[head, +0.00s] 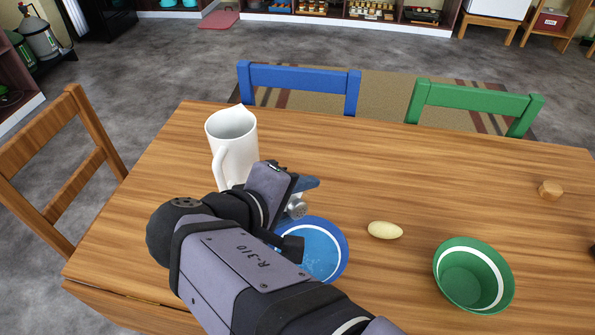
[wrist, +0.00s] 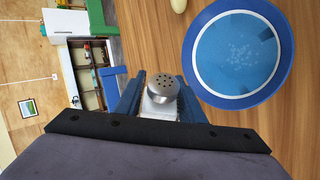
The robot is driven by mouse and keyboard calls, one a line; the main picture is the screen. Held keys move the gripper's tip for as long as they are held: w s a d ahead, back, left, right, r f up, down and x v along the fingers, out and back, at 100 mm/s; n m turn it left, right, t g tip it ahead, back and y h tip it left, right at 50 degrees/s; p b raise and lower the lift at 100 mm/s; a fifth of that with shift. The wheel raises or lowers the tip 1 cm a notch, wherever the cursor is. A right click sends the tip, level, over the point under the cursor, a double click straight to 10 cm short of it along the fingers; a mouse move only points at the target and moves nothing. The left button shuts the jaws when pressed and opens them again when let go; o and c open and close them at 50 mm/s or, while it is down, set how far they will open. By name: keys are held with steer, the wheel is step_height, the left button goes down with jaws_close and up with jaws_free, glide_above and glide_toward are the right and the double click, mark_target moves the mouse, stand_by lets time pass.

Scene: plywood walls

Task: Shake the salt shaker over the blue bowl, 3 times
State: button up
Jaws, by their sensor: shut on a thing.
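My gripper (head: 300,190) is shut on the salt shaker (head: 297,208), holding it above the table by the far left edge of the blue bowl (head: 340,244). In the wrist view the shaker's silver holed cap (wrist: 163,87) sits between the blue fingers, with a pale body behind it. The shaker looks tilted; its exact angle is hard to tell. The blue bowl in the wrist view (wrist: 210,72) has a white ring and small white specks on its bottom. My arm hides the bowl's near left part in the head view.
A white pitcher (head: 233,135) stands close behind my gripper. A pale egg-shaped thing (head: 385,230) lies right of the blue bowl. Blue and green chairs stand behind the table.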

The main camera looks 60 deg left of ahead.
mark_target(306, 209)
steer(key=shift+d+r+n+h+p, duration=0.4)
steer(key=shift+d+h+p, duration=0.35)
steer(key=shift+p, duration=1.35)
steer(key=shift+d+f+n+h+p, duration=0.3)
steer(key=shift+d+f+h+p, duration=0.15)
steer(key=shift+d+f+p, duration=0.4)
steer(key=shift+a+r, duration=0.1)
steer(key=shift+a, duration=0.05)
steer(key=shift+w+d+r+n+h+p, duration=0.1)
steer(key=shift+d+r+n+h+p, duration=0.35)
steer(key=shift+p, duration=1.1)
steer(key=shift+d+r+n+h+p, duration=0.2)
steer(key=shift+h+p, duration=0.45)
steer(key=shift+p, duration=0.85)
steer(key=shift+d+r+n+h+p, duration=0.45)
steer(key=shift+h+p, duration=0.35)
steer(key=shift+p, duration=0.9)
steer(key=shift+d+r+n+t+h+p, duration=0.2)
steer(key=shift+d+r+n+h+p, duration=0.65)
steer(key=shift+h+p, duration=0.4)
steer(key=shift+d+r+n+t+h+p, duration=0.2)
steer(key=shift+d+r+n+h+p, duration=0.65)
steer(key=shift+h, duration=0.6)
steer(key=shift+a+f, duration=0.1)
steer(key=shift+f, duration=0.05)
